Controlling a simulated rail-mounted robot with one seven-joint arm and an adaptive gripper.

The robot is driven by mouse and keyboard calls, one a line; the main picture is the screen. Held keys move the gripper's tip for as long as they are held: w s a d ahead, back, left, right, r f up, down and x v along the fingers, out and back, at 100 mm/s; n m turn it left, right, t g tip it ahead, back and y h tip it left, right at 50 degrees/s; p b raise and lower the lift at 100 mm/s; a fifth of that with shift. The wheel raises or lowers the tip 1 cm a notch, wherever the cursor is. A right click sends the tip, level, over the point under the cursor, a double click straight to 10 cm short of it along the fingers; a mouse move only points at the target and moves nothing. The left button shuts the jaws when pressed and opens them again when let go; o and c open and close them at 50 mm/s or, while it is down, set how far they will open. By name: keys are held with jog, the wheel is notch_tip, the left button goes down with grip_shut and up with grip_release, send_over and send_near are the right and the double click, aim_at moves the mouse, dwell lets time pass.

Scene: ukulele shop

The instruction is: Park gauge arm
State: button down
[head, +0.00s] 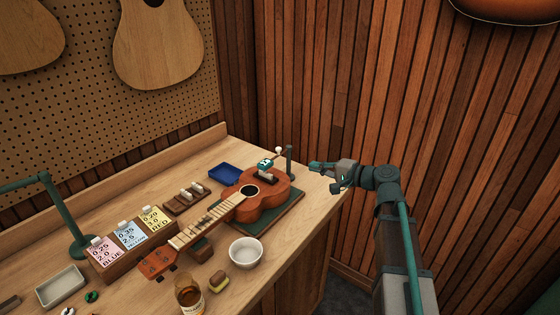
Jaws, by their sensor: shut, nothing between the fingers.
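The gauge arm stands on a dark post (289,152) at the back right of the bench. A small teal gauge (265,162) with a pale display sits over the bridge end of the ukulele (270,190). A pale round knob (278,150) shows between gauge and post. I cannot tell whether the gauge touches the ukulele. The ukulele lies face up on a dark green mat (286,216). My gripper (314,166) is shut and empty, just right of the post and apart from the gauge arm, pointing left.
A blue tray (224,173) lies behind the ukulele and a white bowl (245,252) in front. Labelled blocks (130,239), an amber jar (189,296) and a green lamp stand (75,225) occupy the left and front. A slatted wall (350,90) rises behind my gripper.

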aim_at(275, 158)
jog(key=shift+w+a, duration=0.1)
jog(key=p+x, duration=0.4)
jog(key=x, duration=0.9)
jog(key=shift+w+a+f, duration=0.15)
jog(key=shift+w+a, duration=0.05)
jog(key=shift+a, duration=0.1)
